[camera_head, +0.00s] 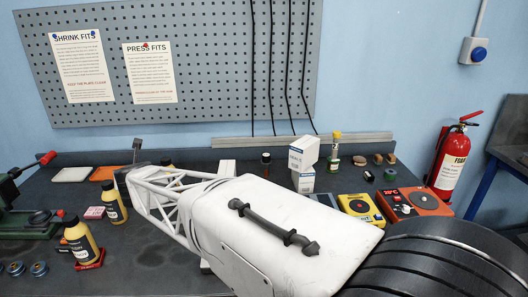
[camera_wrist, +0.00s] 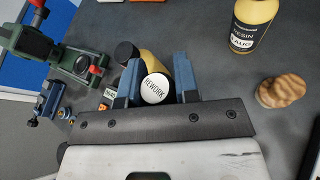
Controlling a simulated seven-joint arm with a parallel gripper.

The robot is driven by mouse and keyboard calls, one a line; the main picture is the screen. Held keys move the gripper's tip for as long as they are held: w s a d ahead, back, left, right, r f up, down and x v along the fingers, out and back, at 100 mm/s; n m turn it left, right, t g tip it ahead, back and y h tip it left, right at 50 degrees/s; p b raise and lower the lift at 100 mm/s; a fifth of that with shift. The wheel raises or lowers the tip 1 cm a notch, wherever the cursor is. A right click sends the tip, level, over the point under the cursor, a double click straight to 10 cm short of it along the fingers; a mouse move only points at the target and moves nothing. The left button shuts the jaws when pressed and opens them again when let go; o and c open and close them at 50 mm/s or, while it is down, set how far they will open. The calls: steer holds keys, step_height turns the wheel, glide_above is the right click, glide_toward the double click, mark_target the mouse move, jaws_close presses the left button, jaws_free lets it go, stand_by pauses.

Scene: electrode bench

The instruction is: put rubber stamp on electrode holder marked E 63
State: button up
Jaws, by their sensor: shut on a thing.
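In the wrist view, my gripper (camera_wrist: 157,85) has its two blue fingers closed on the rubber stamp (camera_wrist: 154,89), whose round white face reads REWORK and points toward the camera. The rest of the stamp is hidden behind that face. A small label (camera_wrist: 110,94) shows left of the fingers, too small to read surely. I cannot make out a mark E 63 in either view. In the head view my arm hides the stamp.
A green machine (camera_wrist: 61,57) with red knobs stands on the left. In the head view, yellow bottles (camera_head: 80,240) stand at left, and a white box (camera_head: 303,152) and red device (camera_head: 410,203) at right.

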steer(key=w+d+m+t+h, duration=0.1)
steer(key=w+d+m+h, duration=0.45)
steer(key=d, duration=0.65)
steer(key=w+d+m+t+h, duration=0.1)
steer(key=w+d+m+h, duration=0.4)
steer(key=d, duration=0.6)
steer(key=w+d+m+g+h, duration=0.1)
steer(key=d+m+g+h, duration=0.5)
steer(key=d, duration=1.7)
steer(key=shift+w+d+f+m+g+h, duration=0.25)
steer(key=shift+m+h, duration=0.6)
steer(key=shift+h, duration=0.5)
steer(key=shift+a+r, duration=0.1)
steer(key=shift+a, duration=0.05)
glide_above(266, 160)
steer(key=w+d, duration=0.1)
steer(key=w, duration=0.1)
steer(key=shift+w+d+f, duration=0.1)
steer(key=shift+w+f, duration=0.1)
steer(key=shift+f, duration=0.55)
steer(key=shift+f, duration=1.75)
steer(key=shift+f, duration=0.1)
